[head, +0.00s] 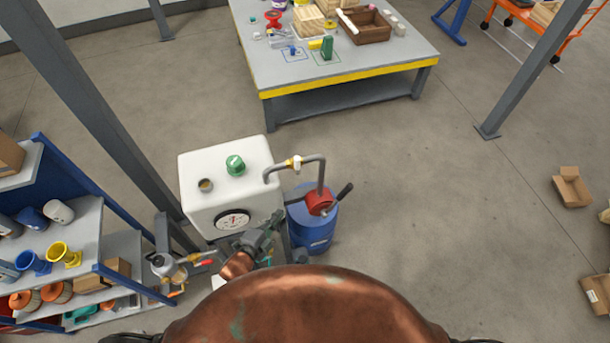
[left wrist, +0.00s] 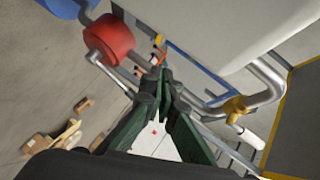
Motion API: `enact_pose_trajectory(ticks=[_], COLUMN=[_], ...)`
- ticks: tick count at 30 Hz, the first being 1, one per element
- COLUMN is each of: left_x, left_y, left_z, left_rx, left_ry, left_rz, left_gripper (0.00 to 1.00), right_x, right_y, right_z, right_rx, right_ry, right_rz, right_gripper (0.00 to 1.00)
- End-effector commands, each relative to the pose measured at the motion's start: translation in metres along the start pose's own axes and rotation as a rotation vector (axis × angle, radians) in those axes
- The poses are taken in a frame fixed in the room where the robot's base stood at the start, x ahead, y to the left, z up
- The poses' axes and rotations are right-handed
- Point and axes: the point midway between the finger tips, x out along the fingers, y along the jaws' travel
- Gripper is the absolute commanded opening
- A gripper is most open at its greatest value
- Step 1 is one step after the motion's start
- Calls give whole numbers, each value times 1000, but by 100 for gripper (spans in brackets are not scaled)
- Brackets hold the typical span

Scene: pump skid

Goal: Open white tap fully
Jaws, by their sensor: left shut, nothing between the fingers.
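A brass valve (head: 290,164) with a small whitish handle (head: 297,161) sits on the grey pipe above the white tank's right side. In the left wrist view the brass body (left wrist: 236,106) is right of my fingers, and a white lever-like piece (left wrist: 250,138) shows below it. My left gripper (head: 276,218) is in front of the tank, right of its gauge and nearer to me than the valve. Its dark green fingers (left wrist: 160,80) are shut and empty, apart from the valve. How far the tap is turned is unclear. My right gripper is not in view.
The white tank (head: 203,213) has a gauge (head: 233,220) and green cap (head: 235,165). A red pump (head: 320,202) with a black handle (head: 344,192) stands over a blue drum (head: 322,238). Shelves (head: 80,235) stand left. The floor right is mostly clear.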

Motion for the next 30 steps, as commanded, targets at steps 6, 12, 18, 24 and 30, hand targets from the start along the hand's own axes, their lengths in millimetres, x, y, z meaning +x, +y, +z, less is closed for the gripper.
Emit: enact_pose_trajectory(ticks=[6, 12, 18, 24, 30], left_x=[-26, -45, -47, -46, -31], left_y=[-114, -155, -160, -160, -165], left_z=[-90, -125, -130, -129, -133], left_rx=[229, 320, 333, 331, 328], left_ry=[140, 188, 195, 194, 192], left_rz=[-185, -265, -277, -276, -278], left_gripper=[0, 0, 0, 0, 0], right_x=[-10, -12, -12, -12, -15], right_y=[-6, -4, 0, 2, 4], right_z=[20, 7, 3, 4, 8], right_rx=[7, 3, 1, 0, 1], right_ry=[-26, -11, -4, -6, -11], right_rz=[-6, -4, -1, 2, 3], right_gripper=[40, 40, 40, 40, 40])
